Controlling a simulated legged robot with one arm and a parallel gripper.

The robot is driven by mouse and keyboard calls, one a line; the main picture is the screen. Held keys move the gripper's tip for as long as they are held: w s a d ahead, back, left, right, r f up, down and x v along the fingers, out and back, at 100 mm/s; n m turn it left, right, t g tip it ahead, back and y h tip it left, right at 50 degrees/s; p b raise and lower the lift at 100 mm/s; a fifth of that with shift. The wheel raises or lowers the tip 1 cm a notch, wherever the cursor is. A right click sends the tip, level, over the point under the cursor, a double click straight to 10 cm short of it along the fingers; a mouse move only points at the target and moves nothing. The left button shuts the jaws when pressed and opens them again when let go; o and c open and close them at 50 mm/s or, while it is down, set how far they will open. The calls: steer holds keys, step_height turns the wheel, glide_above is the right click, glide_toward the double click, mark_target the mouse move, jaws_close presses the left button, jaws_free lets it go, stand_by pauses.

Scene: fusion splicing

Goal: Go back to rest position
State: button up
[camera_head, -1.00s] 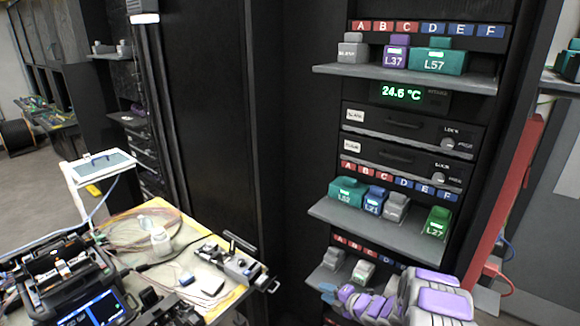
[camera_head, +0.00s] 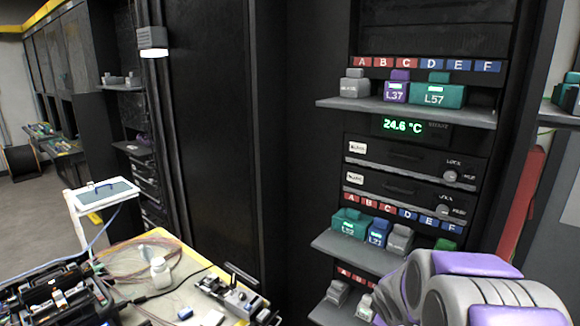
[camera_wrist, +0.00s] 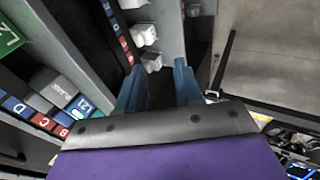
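My gripper (camera_wrist: 160,88) shows in the wrist view with its two blue fingers apart and nothing between them. In the head view my grey and purple arm is at the lower right, and the gripper itself is hidden or out of frame. The rack's middle shelf (camera_head: 335,246) holds a teal block labelled L52 (camera_head: 349,228), a blue block L21 (camera_head: 377,234), a grey block (camera_head: 399,239) and a green block (camera_head: 446,244), partly covered by my arm. The upper shelf (camera_head: 400,107) holds a grey block, purple L37 (camera_head: 396,92) and teal L57 (camera_head: 437,94).
A lower shelf (camera_head: 325,314) with grey blocks is partly behind my arm. A work table (camera_head: 185,262) at the lower left carries a splicer (camera_head: 50,300), a bottle (camera_head: 160,270) and tools. A red panel (camera_head: 520,200) stands at the right. Open floor shows far left.

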steer(key=s+a+r+m+g, duration=0.2)
steer(key=s+a+m, duration=0.1)
steer(key=s, duration=0.9)
steer(key=s+a+r+m+g+y, duration=0.1)
steer(key=s+a+r+m+g, duration=0.1)
steer(key=s, duration=1.1)
steer(key=s+a+r+m+g+y, duration=0.1)
steer(key=s+a+r+m+g, duration=0.2)
steer(key=s, duration=1)
steer(key=a+m, duration=0.2)
steer(key=shift+a+m+g, duration=0.25)
steer(key=shift+m+g, duration=0.05)
steer(key=shift+g, duration=0.1)
